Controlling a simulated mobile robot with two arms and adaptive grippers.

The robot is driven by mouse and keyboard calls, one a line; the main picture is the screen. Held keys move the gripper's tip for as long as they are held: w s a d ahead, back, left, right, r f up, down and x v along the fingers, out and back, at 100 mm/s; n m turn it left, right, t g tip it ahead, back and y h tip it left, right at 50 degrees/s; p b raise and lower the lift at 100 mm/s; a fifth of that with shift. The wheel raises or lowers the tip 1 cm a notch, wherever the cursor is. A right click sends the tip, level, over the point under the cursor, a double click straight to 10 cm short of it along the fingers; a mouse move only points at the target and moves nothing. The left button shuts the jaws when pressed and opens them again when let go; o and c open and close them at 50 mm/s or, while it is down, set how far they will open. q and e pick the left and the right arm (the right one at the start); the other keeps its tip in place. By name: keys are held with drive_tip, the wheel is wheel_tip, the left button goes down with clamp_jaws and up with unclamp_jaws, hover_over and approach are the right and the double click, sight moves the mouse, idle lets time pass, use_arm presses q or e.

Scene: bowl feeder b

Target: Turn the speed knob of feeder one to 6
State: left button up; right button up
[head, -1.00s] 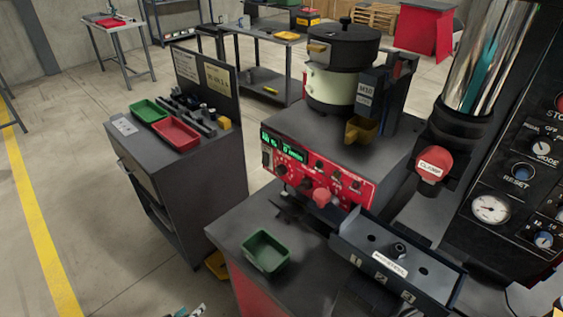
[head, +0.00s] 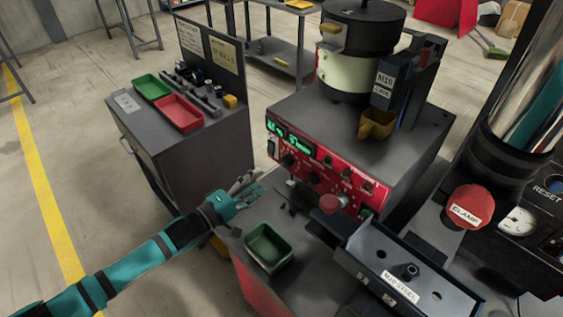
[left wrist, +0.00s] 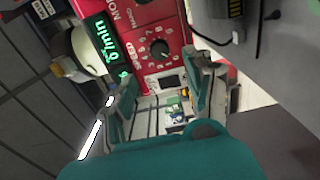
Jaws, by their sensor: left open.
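The feeder (head: 345,180) has a red front panel with a green display and several black knobs. The speed knob (head: 288,160) is the black one below the display, at the panel's left. In the left wrist view the knob (left wrist: 159,48), beside the word SPEED and ringed by white numbers, lies just beyond my fingers. I cannot read its setting surely. My left gripper (head: 248,186) is open and empty, in front of the panel and to its left, apart from the knob. It also shows in the left wrist view (left wrist: 163,82). My right gripper is out of view.
A green tray (head: 268,253) sits on the bench just below my left gripper. A red mushroom knob (head: 335,204) and a dark fixture (head: 412,275) stand right of it. A grey cabinet with green and red trays (head: 179,112) stands at the left.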

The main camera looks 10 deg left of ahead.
sight(284, 163)
use_arm(q)
drive_tip(key=p+x, duration=0.1)
drive_tip(key=x, duration=0.8)
drive_tip(key=shift+w+d, duration=0.15)
drive_tip(key=shift+w, duration=0.1)
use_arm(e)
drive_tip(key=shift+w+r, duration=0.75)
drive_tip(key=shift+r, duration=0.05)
use_arm(q)
drive_tip(key=shift+c, duration=0.3)
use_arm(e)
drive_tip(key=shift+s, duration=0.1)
use_arm(q)
clamp_jaws()
